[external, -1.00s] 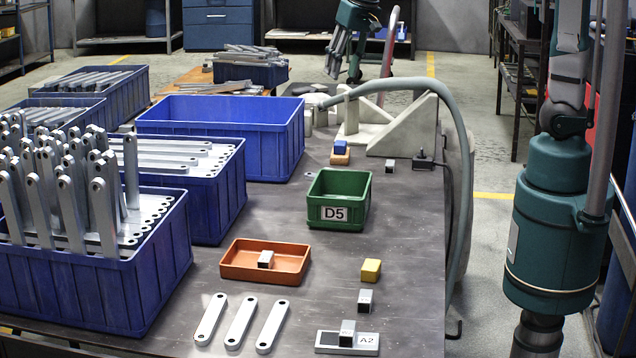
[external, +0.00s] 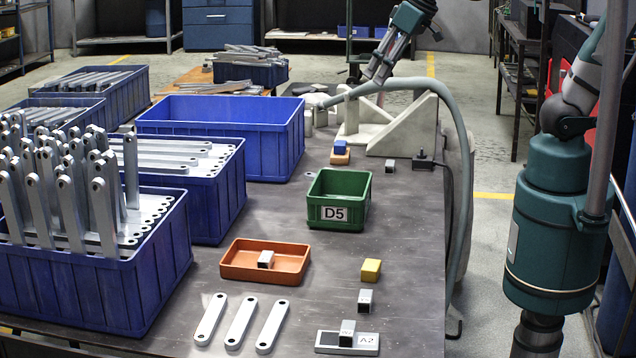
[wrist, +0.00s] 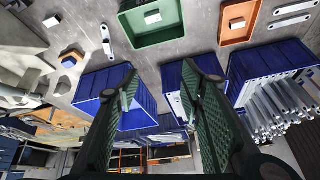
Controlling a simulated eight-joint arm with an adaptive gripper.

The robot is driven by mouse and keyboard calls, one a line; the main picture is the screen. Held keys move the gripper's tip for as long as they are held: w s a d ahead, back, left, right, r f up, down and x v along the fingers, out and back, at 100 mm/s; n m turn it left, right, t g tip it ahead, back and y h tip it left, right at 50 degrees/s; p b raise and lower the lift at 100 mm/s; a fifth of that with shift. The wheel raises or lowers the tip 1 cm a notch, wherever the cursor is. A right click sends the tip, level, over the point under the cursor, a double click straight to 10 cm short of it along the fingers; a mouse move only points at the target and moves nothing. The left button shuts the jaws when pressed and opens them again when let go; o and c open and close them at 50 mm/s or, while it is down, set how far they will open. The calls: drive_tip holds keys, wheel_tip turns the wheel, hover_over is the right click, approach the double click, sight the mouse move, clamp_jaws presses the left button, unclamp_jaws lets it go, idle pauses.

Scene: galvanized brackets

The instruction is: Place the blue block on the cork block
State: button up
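The blue block (external: 341,147) rests on top of the cork block (external: 340,159) near the back of the table, beside the white angled stand. Both also show small at the left of the wrist view, the blue block (wrist: 69,62) against the cork block (wrist: 75,53). My gripper (external: 377,78) is tilted, up above the white stand and well clear of the blocks. In the wrist view its two fingers (wrist: 159,76) are spread apart with nothing between them.
A green D5 bin (external: 338,214), an orange tray (external: 230,267) holding a metal block, and a yellow block (external: 371,269) lie nearer. Blue crates (external: 218,128) line the left. A white stand (external: 405,128) and a grey hose (external: 461,150) stand at the back right.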

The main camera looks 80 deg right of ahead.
drive_tip(key=s+a+f+n+t, duration=0.1)
drive_tip(key=s+a+f+n, duration=0.1)
drive_tip(key=s+a, duration=0.5)
drive_tip(key=shift+s+f+n+t+y, duration=0.3)
drive_tip(key=shift+s+n+y, duration=0.1)
drive_tip(key=shift+s+n, duration=0.4)
